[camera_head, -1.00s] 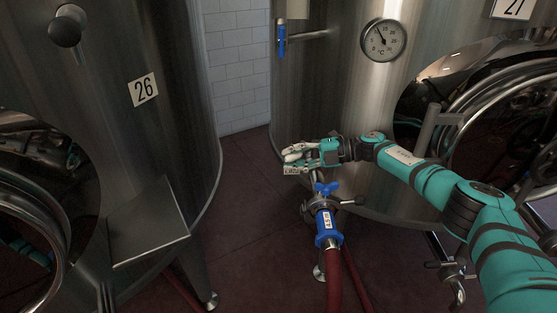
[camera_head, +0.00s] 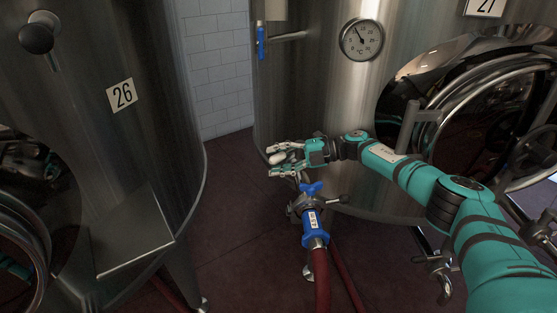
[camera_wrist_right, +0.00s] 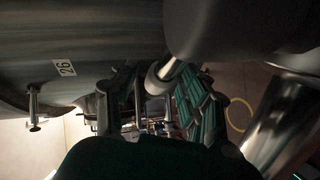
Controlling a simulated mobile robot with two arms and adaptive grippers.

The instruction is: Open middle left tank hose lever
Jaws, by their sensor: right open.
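The blue wing-shaped hose lever (camera_head: 312,189) sits on a metal valve at the foot of the right tank, in the head view. A blue coupling (camera_head: 314,228) and a red hose (camera_head: 322,290) hang below it. My right gripper (camera_head: 274,159) is open, just above and left of the lever and apart from it. In the right wrist view, its dark fingers (camera_wrist_right: 155,108) are spread, with a metal pipe end (camera_wrist_right: 160,78) showing between them. The lever cannot be made out clearly there. My left gripper is not in view.
Tank 26 (camera_head: 150,140) stands at left with a metal step (camera_head: 130,235). The right tank (camera_head: 300,100) carries a thermometer (camera_head: 361,39), a blue upper handle (camera_head: 261,42) and a round hatch. Dark red floor (camera_head: 235,200) is clear between the tanks.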

